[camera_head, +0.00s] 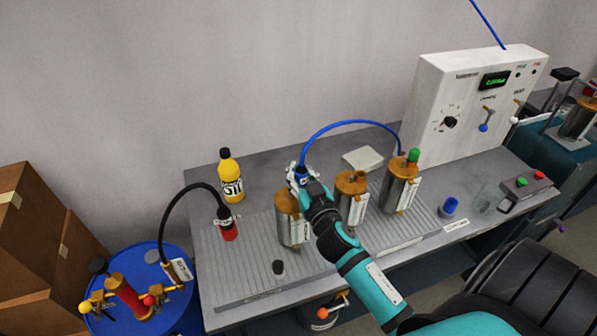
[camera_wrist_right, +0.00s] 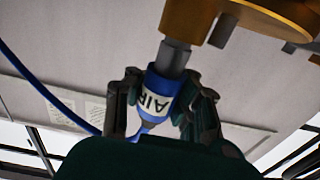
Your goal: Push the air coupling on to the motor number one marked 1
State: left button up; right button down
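The blue air coupling (camera_head: 302,173), marked AIR, is in my right gripper (camera_head: 300,180), just behind the top of the leftmost motor (camera_head: 292,222). In the right wrist view the fingers of my right gripper (camera_wrist_right: 162,105) close on both sides of the coupling (camera_wrist_right: 160,92). A grey stub (camera_wrist_right: 174,57) runs from the coupling up to the motor's brass end (camera_wrist_right: 240,18); I cannot tell how far they are joined. The middle motor (camera_head: 350,200) and the right motor (camera_head: 401,185) stand upright beside it. Their numbers are not readable. My left gripper is not in view.
A yellow bottle (camera_head: 231,178), a red coupling (camera_head: 228,229) on a black hose and a blue cup (camera_head: 449,206) stand on the grey bench (camera_head: 240,280). A blue drum (camera_head: 140,255) is at left.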

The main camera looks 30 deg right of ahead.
jog(key=shift+f, duration=0.25)
jog(key=c, duration=1.2)
grip_release()
jog(key=v, duration=1.2)
jog(key=shift+r, duration=0.1)
